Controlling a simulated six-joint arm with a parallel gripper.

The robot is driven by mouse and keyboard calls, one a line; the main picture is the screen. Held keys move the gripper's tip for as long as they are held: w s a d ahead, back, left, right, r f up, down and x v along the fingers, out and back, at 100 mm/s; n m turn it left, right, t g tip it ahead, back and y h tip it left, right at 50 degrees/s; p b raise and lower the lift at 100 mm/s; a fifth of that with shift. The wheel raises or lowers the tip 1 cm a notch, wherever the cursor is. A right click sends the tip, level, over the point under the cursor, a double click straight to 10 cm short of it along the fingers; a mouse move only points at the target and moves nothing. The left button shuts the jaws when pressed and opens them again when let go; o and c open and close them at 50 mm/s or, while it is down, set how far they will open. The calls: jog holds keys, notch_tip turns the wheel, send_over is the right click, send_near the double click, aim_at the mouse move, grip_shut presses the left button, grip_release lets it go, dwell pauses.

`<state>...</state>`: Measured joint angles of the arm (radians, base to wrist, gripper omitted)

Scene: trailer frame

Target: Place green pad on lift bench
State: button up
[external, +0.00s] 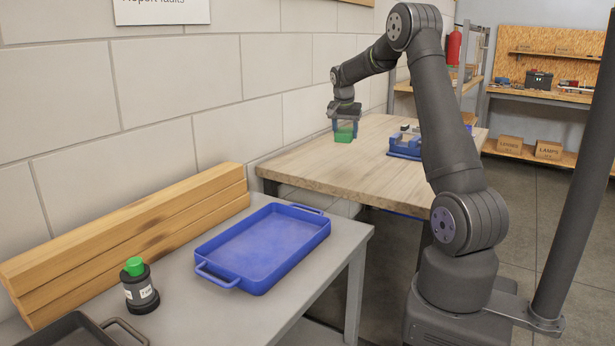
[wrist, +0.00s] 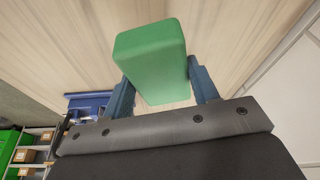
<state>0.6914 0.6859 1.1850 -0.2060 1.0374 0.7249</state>
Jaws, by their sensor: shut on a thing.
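The green pad (external: 343,135) is a small green block held between the blue fingers of my gripper (external: 344,126), over the far left part of the wooden-topped bench (external: 300,166). In the wrist view the green pad (wrist: 152,58) fills the space between the two blue fingers of my gripper (wrist: 160,85), with pale wood grain behind it. I cannot tell whether the pad touches the bench top or hangs just above it. No label shows which surface is the lift bench.
A blue vise-like fixture (external: 405,145) stands on the wooden bench, right of my gripper. A grey table in front holds an empty blue tray (external: 265,248), stacked timber (external: 130,240) and a black bottle with a green cap (external: 139,287). A wall runs close behind the bench.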

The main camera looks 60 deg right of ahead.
jog(key=shift+s+d+r, duration=0.15)
jog(key=shift+s+r, duration=0.15)
jog(key=shift+s, duration=0.1)
jog(key=w+a+f+n+t, duration=0.1)
jog(key=w+a+f+n, duration=0.15)
jog(key=a, duration=0.35)
jog(key=w+a+f+n, duration=0.1)
jog(key=w+a+n, duration=0.15)
jog(key=a, duration=0.35)
jog(key=m+g+y, duration=0.3)
jog(key=m+g, duration=0.2)
jog(key=m, duration=2.1)
send_over(208, 328)
jog(key=w, duration=0.1)
notch_tip(208, 328, down, 11)
jog(key=shift+w+f, duration=0.1)
jog(key=shift+f, duration=2.05)
